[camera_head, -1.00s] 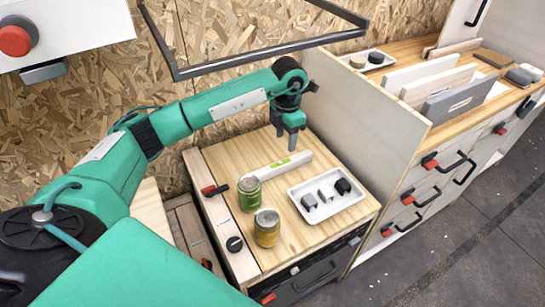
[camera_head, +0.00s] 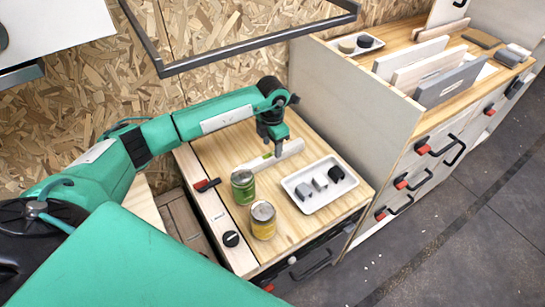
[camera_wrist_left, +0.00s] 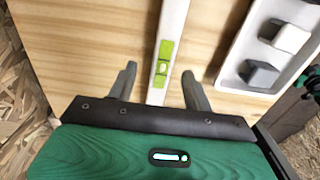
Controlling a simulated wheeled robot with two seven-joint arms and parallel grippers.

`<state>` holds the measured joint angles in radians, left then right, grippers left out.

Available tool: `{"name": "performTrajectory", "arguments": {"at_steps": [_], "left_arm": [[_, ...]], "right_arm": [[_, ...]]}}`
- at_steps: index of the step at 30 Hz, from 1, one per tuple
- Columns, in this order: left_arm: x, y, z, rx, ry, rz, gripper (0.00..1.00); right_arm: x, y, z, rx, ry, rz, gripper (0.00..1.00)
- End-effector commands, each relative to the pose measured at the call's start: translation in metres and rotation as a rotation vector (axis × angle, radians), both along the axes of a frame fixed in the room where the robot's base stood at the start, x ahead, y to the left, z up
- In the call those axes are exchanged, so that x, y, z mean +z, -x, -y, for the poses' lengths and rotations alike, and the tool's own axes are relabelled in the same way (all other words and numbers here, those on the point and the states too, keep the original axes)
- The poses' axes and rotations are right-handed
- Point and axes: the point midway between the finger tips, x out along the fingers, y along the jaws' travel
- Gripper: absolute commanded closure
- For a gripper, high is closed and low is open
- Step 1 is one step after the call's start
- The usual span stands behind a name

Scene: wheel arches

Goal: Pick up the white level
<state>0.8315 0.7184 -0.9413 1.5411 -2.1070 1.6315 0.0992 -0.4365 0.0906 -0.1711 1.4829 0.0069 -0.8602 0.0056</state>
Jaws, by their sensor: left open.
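My left gripper (camera_head: 275,152) is open over the level. In the left wrist view its two fingers (camera_wrist_left: 160,88) stand on either side of the level, which runs between them. I cannot tell how far the fingertips are above the top. My right gripper is not in view.
A white tray (camera_head: 313,208) with several small blocks stands right of the level. A green can (camera_head: 243,187) and a yellow can (camera_head: 263,220) stand in front. A tall side panel (camera_head: 345,100) rises at the right. A dark frame (camera_head: 250,42) hangs above.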

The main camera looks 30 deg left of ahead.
Motion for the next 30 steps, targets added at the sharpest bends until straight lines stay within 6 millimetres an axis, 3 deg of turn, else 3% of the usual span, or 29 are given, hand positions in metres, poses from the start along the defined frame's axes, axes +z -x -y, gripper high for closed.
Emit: {"name": "performTrajectory", "arguments": {"at_steps": [7,15,23,30], "left_arm": [[-0.037,0.003,0.003,0.001,0.001,-0.004,0.49],[-0.043,0.002,0.003,0.000,-0.001,-0.001,0.49],[-0.043,0.002,0.003,0.000,-0.001,-0.001,0.98],[-0.042,0.002,0.002,0.000,0.000,0.000,1.00]], "right_arm": [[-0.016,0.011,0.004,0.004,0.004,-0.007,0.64],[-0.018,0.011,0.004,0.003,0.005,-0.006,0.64],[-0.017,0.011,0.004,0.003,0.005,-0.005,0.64],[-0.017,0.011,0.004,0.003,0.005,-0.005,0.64]]}}
